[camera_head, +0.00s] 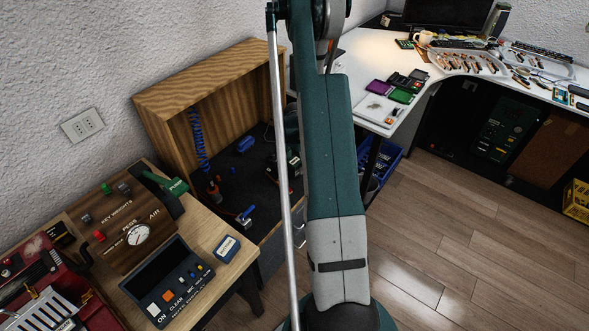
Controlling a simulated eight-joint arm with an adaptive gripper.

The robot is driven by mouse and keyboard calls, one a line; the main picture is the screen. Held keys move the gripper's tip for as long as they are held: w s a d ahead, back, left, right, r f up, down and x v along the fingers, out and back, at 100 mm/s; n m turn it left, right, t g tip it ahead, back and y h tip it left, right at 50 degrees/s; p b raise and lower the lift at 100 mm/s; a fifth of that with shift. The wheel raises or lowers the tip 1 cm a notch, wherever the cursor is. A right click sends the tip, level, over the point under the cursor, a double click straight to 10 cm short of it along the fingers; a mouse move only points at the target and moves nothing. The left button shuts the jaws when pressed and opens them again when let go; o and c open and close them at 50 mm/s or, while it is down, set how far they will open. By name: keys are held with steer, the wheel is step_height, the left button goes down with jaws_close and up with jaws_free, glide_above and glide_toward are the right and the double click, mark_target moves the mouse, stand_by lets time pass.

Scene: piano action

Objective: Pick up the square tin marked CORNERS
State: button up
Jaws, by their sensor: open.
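A small blue box with a white label (226,249) sits at the right edge of the wooden bench, beside the control panel. Its label is too small to read, so I cannot tell whether it is the square tin marked CORNERS. My arm runs top to bottom through the middle of the view. It hides part of the area behind it. I cannot make out my gripper in this view.
A red machine (45,290) stands at lower left. Behind is an open wooden cabinet (205,85) with a coiled blue hose. A white desk (365,60) holds trays.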

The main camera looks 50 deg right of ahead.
steer(key=shift+f, duration=1.3)
steer(key=c, duration=1.1)
steer(key=shift+r+p, duration=1.05)
steer(key=shift+r, duration=4)
